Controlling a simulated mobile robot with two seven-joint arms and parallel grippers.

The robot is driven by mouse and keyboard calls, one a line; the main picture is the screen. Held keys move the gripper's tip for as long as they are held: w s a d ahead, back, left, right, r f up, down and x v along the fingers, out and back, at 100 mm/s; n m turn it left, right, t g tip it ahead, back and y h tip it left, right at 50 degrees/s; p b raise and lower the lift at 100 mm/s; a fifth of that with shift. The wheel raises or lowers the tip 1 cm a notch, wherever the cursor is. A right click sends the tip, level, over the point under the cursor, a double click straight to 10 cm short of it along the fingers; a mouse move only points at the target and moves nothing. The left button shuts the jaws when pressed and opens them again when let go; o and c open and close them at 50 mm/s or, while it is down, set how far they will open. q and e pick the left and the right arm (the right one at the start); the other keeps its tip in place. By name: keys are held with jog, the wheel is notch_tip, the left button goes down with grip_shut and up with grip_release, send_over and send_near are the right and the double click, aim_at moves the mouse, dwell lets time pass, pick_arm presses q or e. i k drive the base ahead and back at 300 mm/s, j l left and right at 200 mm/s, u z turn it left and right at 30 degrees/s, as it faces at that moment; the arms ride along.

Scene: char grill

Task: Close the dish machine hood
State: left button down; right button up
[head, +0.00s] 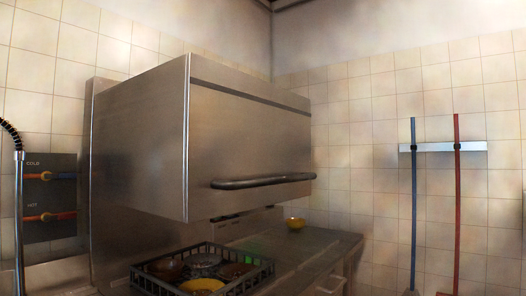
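The dish machine hood (245,140) is a large brushed-steel box in the head view, left of the middle. It is raised, with an open gap between its lower edge and the steel counter below. A horizontal bar handle (262,182) runs along the lower part of its front face. A dark dish rack (262,272) with several bowls or plates sits under the hood, partly cut off by the bottom of the picture. Neither of my grippers shows in the head view.
A blue pole (413,200) and a red pole (457,200) hang from a wall rail (440,147). Hot and cold taps (48,196) are at left.

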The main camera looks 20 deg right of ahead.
aim_at(190, 137)
jog(key=i+l+u, duration=0.1)
jog(key=l, duration=0.3)
jog(key=i+l+u, duration=0.1)
jog(key=l, duration=0.35)
jog(key=i+l+u, duration=0.1)
jog(key=l, duration=0.35)
jog(key=i+l+u, duration=0.1)
jog(key=l, duration=0.35)
jog(key=i, duration=0.1)
